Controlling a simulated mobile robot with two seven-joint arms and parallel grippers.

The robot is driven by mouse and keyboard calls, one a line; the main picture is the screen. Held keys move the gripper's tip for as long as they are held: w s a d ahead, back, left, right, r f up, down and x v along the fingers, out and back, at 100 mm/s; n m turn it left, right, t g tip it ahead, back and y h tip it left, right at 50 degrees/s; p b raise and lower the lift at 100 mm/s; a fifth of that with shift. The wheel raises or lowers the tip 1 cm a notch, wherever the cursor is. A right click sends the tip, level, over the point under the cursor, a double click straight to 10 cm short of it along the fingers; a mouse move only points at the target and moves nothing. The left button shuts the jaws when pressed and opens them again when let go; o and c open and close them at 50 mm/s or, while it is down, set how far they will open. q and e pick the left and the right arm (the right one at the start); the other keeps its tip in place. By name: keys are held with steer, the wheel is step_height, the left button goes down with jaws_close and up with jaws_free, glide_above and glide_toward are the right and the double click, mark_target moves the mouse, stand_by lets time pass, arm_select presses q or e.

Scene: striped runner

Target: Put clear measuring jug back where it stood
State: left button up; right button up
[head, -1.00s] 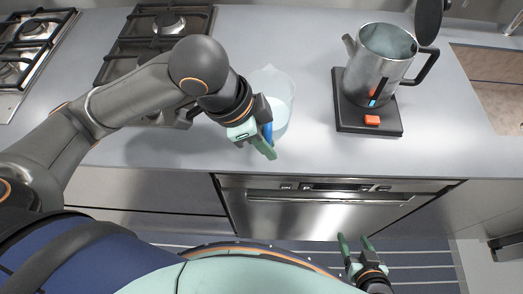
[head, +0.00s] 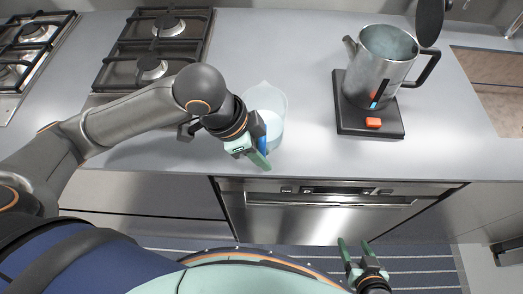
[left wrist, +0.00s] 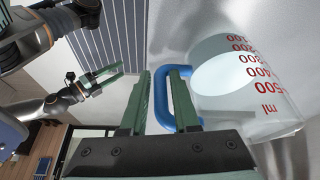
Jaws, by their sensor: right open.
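The clear measuring jug (head: 275,103) is at the counter's front half, left of the kettle. In the left wrist view the jug (left wrist: 235,105) shows red ml marks, pale contents and a blue handle (left wrist: 178,83). The arm hides part of the jug's left side. I cannot tell whether its base touches the counter. My right gripper (head: 355,250) is open and empty, low in front of the counter.
A steel kettle (head: 382,70) with its lid raised stands on a black base (head: 350,122) with a red switch, right of the jug. A gas hob (head: 150,45) lies to the left. Grey counter (head: 300,55) is clear between hob and kettle.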

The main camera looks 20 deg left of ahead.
arm_select(q)
steer(key=shift+o, duration=1.2)
steer(key=shift+r, duration=0.1)
steer(key=p+v, duration=0.2)
steer(key=v, duration=1)
steer(key=shift+p, duration=0.3)
